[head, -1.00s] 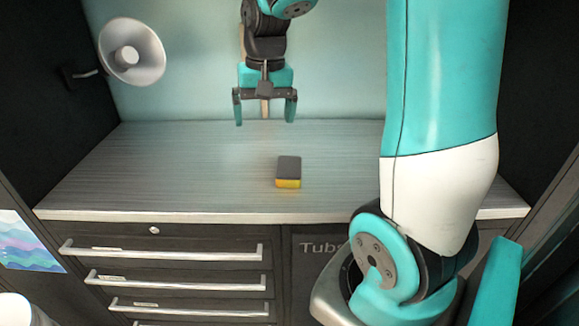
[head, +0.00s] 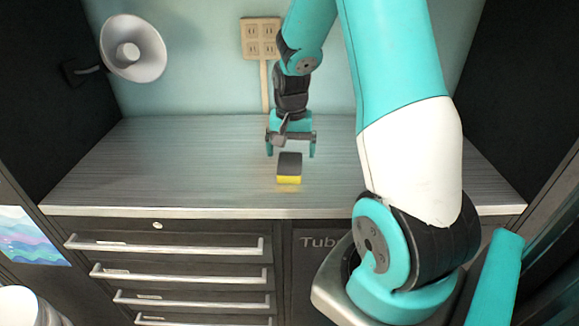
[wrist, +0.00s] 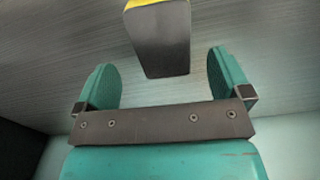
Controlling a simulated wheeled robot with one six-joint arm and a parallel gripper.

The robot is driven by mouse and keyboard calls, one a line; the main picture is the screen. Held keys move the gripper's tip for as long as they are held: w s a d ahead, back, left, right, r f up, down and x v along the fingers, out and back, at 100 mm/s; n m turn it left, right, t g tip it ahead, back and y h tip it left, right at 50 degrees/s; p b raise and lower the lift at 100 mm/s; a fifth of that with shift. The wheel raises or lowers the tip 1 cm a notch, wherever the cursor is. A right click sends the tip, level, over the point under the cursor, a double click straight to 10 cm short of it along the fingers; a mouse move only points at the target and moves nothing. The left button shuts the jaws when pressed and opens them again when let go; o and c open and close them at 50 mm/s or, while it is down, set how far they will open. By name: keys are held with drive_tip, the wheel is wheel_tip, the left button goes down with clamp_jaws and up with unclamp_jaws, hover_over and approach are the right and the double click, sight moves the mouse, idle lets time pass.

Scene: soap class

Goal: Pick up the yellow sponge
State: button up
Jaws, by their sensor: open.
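The yellow sponge (head: 289,179) has a dark grey top and a yellow lower layer. It lies on the counter near the middle of the head view. My gripper (head: 291,155) is open just behind and above it, with a teal finger to each side. In the wrist view the sponge (wrist: 160,40) shows its dark face and a yellow edge at the top of the picture. It lies beyond the fingertips of my gripper (wrist: 159,75), roughly in line with the gap between them. Nothing is held between the fingers.
The grey counter (head: 140,180) is clear around the sponge. A lamp (head: 133,48) is on the left wall and an outlet panel (head: 261,38) is on the back wall. Drawers (head: 165,245) with bar handles are below the counter's front edge.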

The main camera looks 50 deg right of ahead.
sight(290, 162)
wheel_tip(290, 162, down, 5)
drive_tip(key=shift+w+r+p, duration=0.15)
drive_tip(key=shift+r+p, duration=0.05)
drive_tip(key=shift+p, duration=0.2)
drive_tip(key=shift+c, duration=0.3)
drive_tip(key=c, duration=0.9)
drive_tip(key=shift+c, duration=0.2)
drive_tip(key=shift+r, duration=0.15)
wheel_tip(290, 162, up, 20)
drive_tip(key=b, duration=0.1)
